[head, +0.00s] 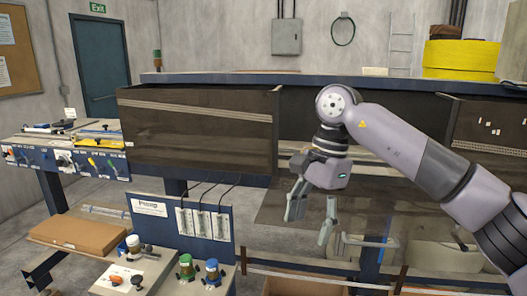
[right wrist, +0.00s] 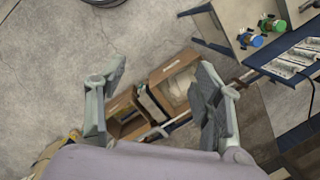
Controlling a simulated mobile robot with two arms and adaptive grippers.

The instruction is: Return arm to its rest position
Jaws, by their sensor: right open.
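My right arm (head: 405,148) comes in from the right in the head view and bends down at the wrist. My right gripper (head: 311,214) hangs in front of the dark workbench, its fingers pointing down and apart. In the right wrist view my right gripper (right wrist: 160,105) shows its two fingers spread wide with nothing between them. Below it are the floor and open boxes (right wrist: 172,80), which look lower than the fingers. My left gripper is in neither view.
A dark panel (head: 200,135) stands along the bench at the left. A small table with bottles (head: 185,267) and a blue board (head: 180,222) stands at the lower left. Yellow rolls (head: 461,57) sit on the upper shelf. Bare floor (right wrist: 60,60) shows in the wrist view.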

